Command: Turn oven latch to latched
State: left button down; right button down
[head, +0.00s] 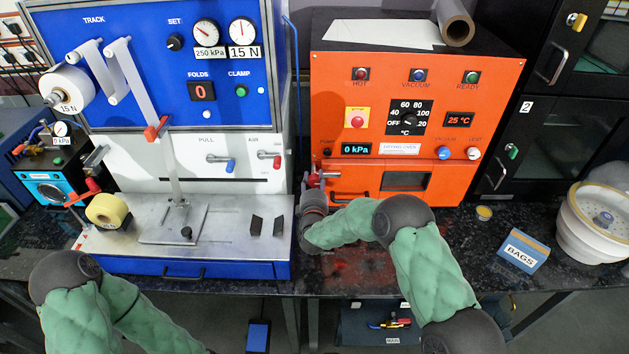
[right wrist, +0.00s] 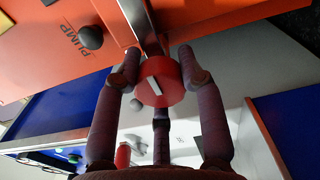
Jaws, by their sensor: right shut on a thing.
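The oven latch (head: 316,180) is a red round knob on a silver bar at the left edge of the orange drying oven (head: 456,92). In the right wrist view the red knob (right wrist: 160,84) has a white mark on its face, and the silver bar (right wrist: 141,26) runs from it to the orange front. My right gripper (head: 314,196) is at the latch from below. In the right wrist view its dark fingers (right wrist: 158,85) are shut around the red knob. My left arm shows at the bottom left of the head view, but its gripper is not visible.
A blue and white machine (head: 180,60) stands close on the left, with its metal deck (head: 255,215) near my right gripper. A bags box (head: 523,250), a small yellow tin (head: 484,213) and a white bowl-shaped vessel (head: 592,235) stand on the dark counter to the right.

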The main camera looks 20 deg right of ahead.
jog(key=c, duration=0.7)
grip_release()
jog(key=shift+c, duration=0.2)
jog(key=shift+s, duration=0.1)
jog(key=v, duration=1.1)
jog(key=shift+s+a, duration=0.2)
jog(key=shift+s, duration=0.15)
